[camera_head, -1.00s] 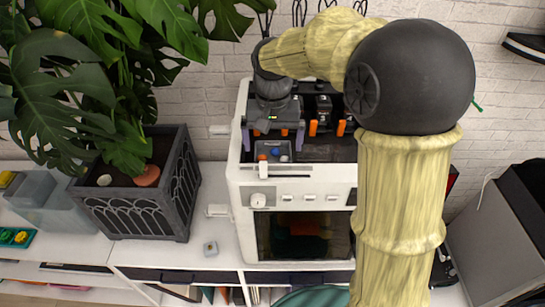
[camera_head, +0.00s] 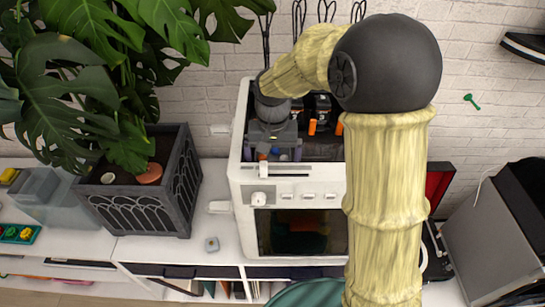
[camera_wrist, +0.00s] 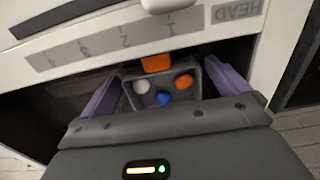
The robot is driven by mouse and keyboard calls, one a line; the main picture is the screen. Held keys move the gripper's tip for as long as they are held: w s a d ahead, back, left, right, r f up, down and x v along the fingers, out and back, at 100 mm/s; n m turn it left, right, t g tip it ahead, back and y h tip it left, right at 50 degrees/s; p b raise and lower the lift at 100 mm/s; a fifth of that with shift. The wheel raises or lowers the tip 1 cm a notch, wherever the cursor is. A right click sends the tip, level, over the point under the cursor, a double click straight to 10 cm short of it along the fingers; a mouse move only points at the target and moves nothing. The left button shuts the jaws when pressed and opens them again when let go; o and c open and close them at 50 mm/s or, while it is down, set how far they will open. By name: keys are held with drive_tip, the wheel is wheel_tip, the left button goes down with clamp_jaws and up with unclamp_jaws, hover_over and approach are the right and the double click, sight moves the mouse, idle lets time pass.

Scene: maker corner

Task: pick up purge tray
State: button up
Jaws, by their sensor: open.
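The purge tray is a small grey open tray (camera_wrist: 181,67) inside the white machine. It holds a white, a blue and an orange blob. An orange block shows at its edge nearest the machine's front panel, in the wrist view. My gripper (camera_wrist: 163,76) is open, with purple fingers on either side of the tray and gaps to it. In the head view my gripper (camera_head: 272,150) is down over the front left of the machine's open top and hides most of the tray. Contact between fingers and tray is not visible.
The white machine (camera_head: 248,190) has a raised front panel with a slider, close to the gripper. Orange-marked tool heads (camera_head: 313,127) stand right of the gripper inside it. A planter (camera_head: 150,205) with a large leafy plant stands to the left.

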drive_tip(key=shift+w, duration=0.2)
drive_tip(key=c, duration=0.8)
drive_tip(key=shift+s+a+r, duration=0.1)
drive_tip(key=shift+s, duration=0.05)
drive_tip(key=shift+r+b, duration=1.2)
drive_tip(key=shift+r, duration=3.75)
drive_tip(key=shift+r, duration=0.1)
